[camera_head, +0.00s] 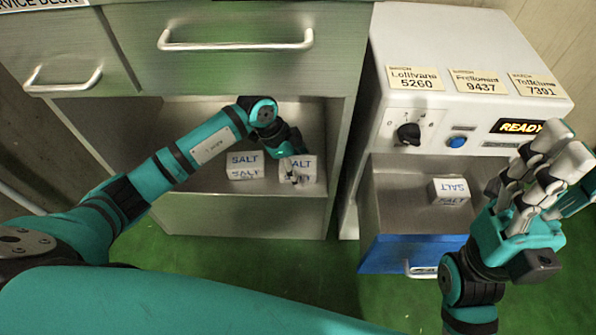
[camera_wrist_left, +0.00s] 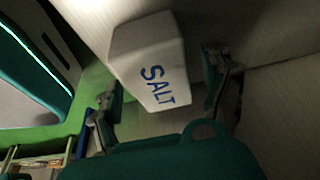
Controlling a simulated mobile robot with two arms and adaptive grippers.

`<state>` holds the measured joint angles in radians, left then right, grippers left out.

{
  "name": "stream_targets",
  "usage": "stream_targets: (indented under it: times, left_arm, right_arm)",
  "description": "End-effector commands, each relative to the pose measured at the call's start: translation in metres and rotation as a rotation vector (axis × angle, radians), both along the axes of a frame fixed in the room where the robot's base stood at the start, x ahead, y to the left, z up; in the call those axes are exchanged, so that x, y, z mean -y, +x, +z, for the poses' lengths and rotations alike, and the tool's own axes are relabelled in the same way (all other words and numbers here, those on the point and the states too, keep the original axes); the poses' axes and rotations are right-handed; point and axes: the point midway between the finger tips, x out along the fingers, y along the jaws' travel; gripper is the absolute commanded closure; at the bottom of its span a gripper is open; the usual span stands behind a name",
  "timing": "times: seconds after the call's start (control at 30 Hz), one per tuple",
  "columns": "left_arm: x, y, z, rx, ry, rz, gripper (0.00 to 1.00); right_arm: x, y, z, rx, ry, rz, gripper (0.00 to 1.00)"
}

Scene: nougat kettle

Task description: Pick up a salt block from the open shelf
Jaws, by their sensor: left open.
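Two white salt blocks with blue lettering sit side by side on the open shelf (camera_head: 215,180) in the head view. My left gripper (camera_head: 293,170) reaches into the shelf at the right salt block (camera_head: 309,166) and partly covers it. The left salt block (camera_head: 244,166) stands just beside it. In the left wrist view, a salt block (camera_wrist_left: 150,62) lies between the two spread fingers of my left gripper (camera_wrist_left: 162,84), with gaps on both sides. My right gripper (camera_head: 548,180) is raised at the right of the head view, its fingers extended and empty.
A third salt block (camera_head: 449,190) sits in the open blue-fronted drawer (camera_head: 395,205) of the white machine (camera_head: 470,50). Closed metal drawers (camera_head: 235,65) hang above the shelf. Side walls bound the shelf; its left part is clear.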

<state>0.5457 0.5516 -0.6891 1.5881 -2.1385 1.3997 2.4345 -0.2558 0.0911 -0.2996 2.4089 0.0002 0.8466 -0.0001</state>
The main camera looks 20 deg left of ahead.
Motion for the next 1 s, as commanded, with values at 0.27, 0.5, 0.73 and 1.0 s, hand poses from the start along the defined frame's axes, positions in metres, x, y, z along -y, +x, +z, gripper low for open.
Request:
stream_targets:
  times: [0.27, 0.5, 0.73, 1.0]
  left_arm:
    - [0.0005, 0.0003, -0.0011, 0.001, 0.0, -0.001, 0.17]
    - [0.0004, 0.0002, -0.0019, 0.0, 0.0, 0.0, 0.17]
    - [0.0005, -0.0001, -0.005, 0.001, -0.001, -0.001, 0.17]
    - [0.0005, 0.0, -0.0063, 0.0, 0.0, -0.001, 0.17]
  right_arm:
    - [-0.0001, 0.0001, 0.0009, 0.002, 0.0, 0.0, 0.6]
    - [0.0, -0.0008, 0.0016, -0.003, 0.001, 0.001, 0.6]
    - [0.0008, -0.0035, 0.0017, -0.007, 0.003, 0.002, 0.6]
    - [0.0002, -0.0018, -0.0049, -0.031, 0.0, 0.002, 0.6]
